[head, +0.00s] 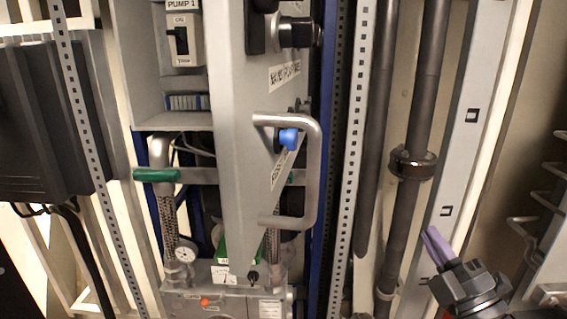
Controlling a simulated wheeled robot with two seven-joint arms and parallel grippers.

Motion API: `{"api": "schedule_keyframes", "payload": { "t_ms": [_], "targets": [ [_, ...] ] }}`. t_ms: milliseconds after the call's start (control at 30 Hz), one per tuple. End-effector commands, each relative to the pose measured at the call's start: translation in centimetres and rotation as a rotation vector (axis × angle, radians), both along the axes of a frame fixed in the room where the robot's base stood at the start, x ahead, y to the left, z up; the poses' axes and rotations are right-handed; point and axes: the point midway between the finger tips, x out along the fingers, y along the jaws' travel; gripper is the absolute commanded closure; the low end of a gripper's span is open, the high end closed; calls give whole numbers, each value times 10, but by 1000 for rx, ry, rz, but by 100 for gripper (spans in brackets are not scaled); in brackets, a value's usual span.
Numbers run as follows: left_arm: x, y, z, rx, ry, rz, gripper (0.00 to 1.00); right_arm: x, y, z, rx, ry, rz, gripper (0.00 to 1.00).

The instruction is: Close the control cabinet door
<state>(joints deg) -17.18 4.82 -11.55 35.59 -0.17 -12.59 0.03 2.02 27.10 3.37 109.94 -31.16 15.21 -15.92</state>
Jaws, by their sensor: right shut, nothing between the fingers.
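The grey control cabinet door (240,120) stands open in the middle of the head view, seen at a steep angle. It carries a silver bar handle (314,175), a blue knob (288,138) and a black switch. The inside of the cabinet shows to the left of the door, with a PUMP 1 switch (181,40). My right gripper (432,240), with purple fingers, is at the lower right, well apart from the door and handle. It is shut and empty. My left gripper is not in view.
Dark vertical pipes (424,100) with a clamp and a perforated rail (350,150) stand between the door and my right gripper. A green lever (157,175), a gauge (185,252) and hoses are at the lower left. A dark box (40,120) is at the far left.

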Motion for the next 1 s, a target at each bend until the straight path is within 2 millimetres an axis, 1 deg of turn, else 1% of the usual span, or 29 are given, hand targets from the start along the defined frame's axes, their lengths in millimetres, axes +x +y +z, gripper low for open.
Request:
{"api": "schedule_keyframes", "payload": {
  "t_ms": [33, 67, 100, 133, 167, 200, 267, 300, 367, 467, 533, 800, 900, 1000],
  "targets": [
    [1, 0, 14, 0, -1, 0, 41, -19, 16, 67, -193, -224, 72, 100],
    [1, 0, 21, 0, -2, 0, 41, -37, 30, 101, -347, -382, 121, 100],
    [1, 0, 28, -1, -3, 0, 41, -65, 49, 134, -563, -580, 184, 100],
    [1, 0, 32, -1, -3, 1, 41, -83, 60, 148, -714, -701, 222, 100],
    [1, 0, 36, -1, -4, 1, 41, -98, 68, 155, -850, -800, 253, 100],
    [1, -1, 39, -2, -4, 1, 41, -113, 75, 159, -1006, -903, 287, 100],
    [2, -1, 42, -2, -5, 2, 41, -127, 80, 159, -1182, -1001, 323, 100],
    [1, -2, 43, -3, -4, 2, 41, -132, 81, 157, -1261, -1040, 339, 100],
    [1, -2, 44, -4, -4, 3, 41, -136, 83, 154, -1325, -1068, 353, 100],
    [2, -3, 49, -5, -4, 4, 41, -135, 92, 153, -1340, -1074, 361, 100],
    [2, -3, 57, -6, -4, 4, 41, -133, 104, 155, -1334, -1075, 362, 100],
    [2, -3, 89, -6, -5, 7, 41, -123, 163, 157, -1326, -1073, 361, 100],
    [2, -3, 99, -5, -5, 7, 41, -120, 184, 157, -1325, -1073, 362, 100],
    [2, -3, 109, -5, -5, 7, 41, -117, 200, 156, -1325, -1070, 361, 100]
  ]
}}
